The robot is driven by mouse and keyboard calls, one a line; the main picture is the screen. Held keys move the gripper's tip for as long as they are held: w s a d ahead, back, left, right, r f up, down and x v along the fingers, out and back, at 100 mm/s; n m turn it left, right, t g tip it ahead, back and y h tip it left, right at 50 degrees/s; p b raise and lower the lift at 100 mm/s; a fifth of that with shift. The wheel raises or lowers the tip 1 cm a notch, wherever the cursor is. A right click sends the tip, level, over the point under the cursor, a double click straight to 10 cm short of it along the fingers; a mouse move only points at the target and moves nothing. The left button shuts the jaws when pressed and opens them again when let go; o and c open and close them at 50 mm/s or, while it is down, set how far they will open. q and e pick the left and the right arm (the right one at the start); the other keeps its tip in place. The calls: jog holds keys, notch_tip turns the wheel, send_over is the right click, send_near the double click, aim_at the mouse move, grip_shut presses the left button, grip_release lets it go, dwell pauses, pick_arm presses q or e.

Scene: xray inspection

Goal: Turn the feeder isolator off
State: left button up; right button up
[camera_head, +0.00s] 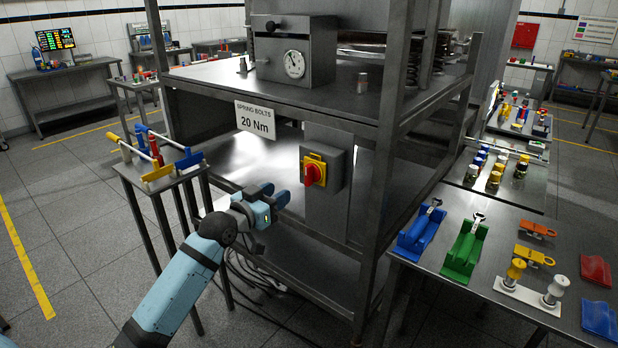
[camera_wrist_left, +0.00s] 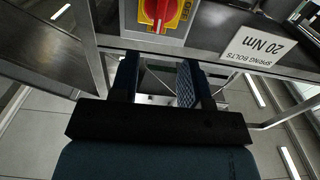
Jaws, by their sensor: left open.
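The feeder isolator is a grey box with a yellow plate and a red rotary handle (camera_head: 314,172), mounted on a post under the steel frame. In the head view the red handle looks tilted a little from vertical. In the left wrist view the handle (camera_wrist_left: 160,9) shows at the top edge, partly cut off. My left gripper (camera_head: 281,194) is open and empty, to the left of the isolator and slightly below it, apart from the handle. Its two fingers (camera_wrist_left: 158,85) point toward the isolator in the wrist view. My right gripper is not seen.
A sign reading "SPRING BOLTS 20 Nm" (camera_head: 255,120) hangs left of the isolator. The steel frame leg (camera_head: 375,220) stands to its right. A small stand (camera_head: 165,182) with tools is at left. A table (camera_head: 475,288) with blue and green holders is at right.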

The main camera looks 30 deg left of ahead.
aim_at(306, 175)
pick_arm(q)
jog(key=w, duration=0.7)
jog(key=w+d, duration=0.1)
jog(key=w, duration=0.3)
grip_shut()
